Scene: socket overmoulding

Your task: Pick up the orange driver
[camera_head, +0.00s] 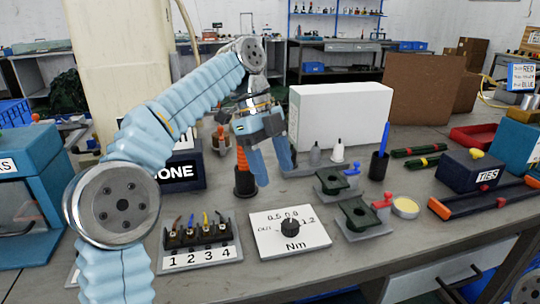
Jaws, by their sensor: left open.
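The orange driver (242,160) appears to be the upright orange shape above a dark stand (244,184) on the grey bench, left of the middle. My left gripper (272,168) reaches in from the left and points down. Its two blue fingers are apart, with nothing seen between them. In the picture the fingers lie just right of the driver, and the left finger partly overlaps its right edge. I cannot tell the depth between them or any contact. My right gripper is out of view.
A torque dial board (289,247) and a numbered terminal block (201,259) lie in front. A white box (340,112) stands behind the gripper. Green clamps (358,213), a dark cup (378,166) with a blue tool, and a TIES box (470,173) are to the right.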

